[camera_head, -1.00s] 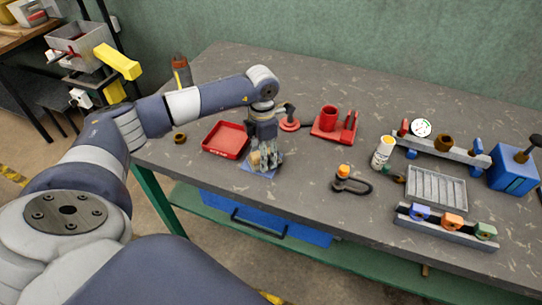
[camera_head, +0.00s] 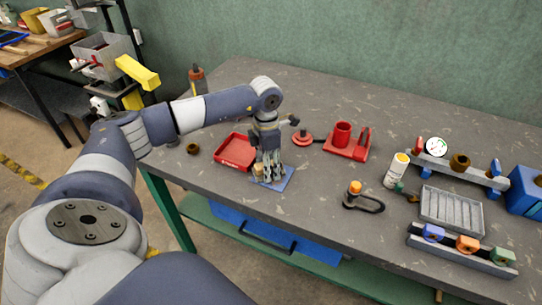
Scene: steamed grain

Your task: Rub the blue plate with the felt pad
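The blue plate (camera_head: 283,182) lies flat near the table's front edge, in front of the red tray. My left gripper (camera_head: 268,172) points down over the plate's left and middle part and hides some of it. A small tan block, which looks like the felt pad (camera_head: 258,169), shows between its fingers, low at the plate. The gripper looks shut on this pad. Whether the pad touches the plate is too small to tell. My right gripper is out of view.
The red tray (camera_head: 224,157) sits just behind and left of the gripper. A red holder (camera_head: 347,152), a white bottle (camera_head: 396,171), a grey slotted tray (camera_head: 451,209) and a rack with coloured blocks (camera_head: 462,253) stand to the right. Table space right of the plate is clear.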

